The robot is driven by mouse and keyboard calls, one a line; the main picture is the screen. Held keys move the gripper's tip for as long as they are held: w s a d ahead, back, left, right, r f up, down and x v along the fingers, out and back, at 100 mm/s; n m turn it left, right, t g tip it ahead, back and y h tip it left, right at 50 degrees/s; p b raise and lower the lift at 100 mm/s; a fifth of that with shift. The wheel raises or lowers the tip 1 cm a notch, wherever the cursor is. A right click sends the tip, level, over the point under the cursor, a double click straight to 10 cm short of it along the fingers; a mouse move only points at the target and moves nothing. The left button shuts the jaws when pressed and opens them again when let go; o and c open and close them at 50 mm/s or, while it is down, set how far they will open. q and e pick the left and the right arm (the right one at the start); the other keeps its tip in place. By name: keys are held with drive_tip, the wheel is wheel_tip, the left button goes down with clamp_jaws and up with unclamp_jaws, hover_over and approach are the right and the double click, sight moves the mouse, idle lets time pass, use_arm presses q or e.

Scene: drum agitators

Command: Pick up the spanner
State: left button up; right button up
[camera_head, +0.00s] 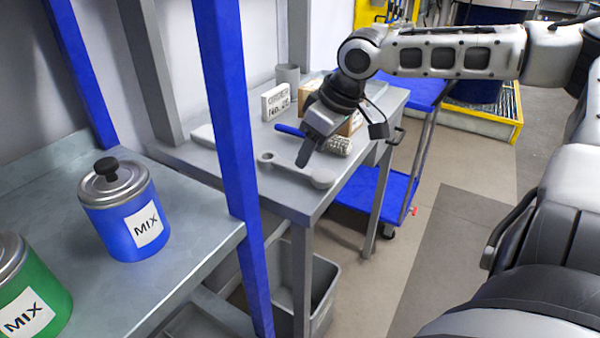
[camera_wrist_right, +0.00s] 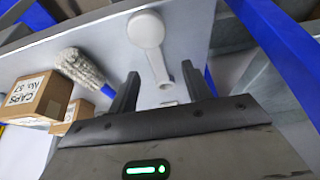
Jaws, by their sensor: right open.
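The light grey spanner (camera_head: 291,172) lies on the grey workbench, with a round head at each end. In the right wrist view the spanner (camera_wrist_right: 156,55) runs from a wide disc at the top down to a small open end between the finger lines. My right gripper (camera_head: 306,154) is over the bench, just above the spanner, fingers pointing down. In the wrist view its two fingers (camera_wrist_right: 160,88) are apart, with nothing held between them. Whether they touch the spanner cannot be told. My left gripper is not in view.
A brush (camera_head: 340,146) with a blue handle lies behind the spanner. A blue post (camera_head: 228,120) rises left of the bench, beside a MIX drum (camera_head: 120,225).

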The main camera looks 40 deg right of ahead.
sight(294, 169)
drive_tip(key=shift+w+d+b+x, duration=0.15)
drive_tip(key=shift+b+x, duration=0.15)
drive_tip(key=shift+x, duration=1.05)
drive_tip(key=shift+w+d+b+x, duration=0.15)
drive_tip(key=shift+b+x, duration=0.1)
drive_tip(key=shift+x, duration=1.15)
drive_tip(key=shift+r, duration=0.1)
clamp_jaws()
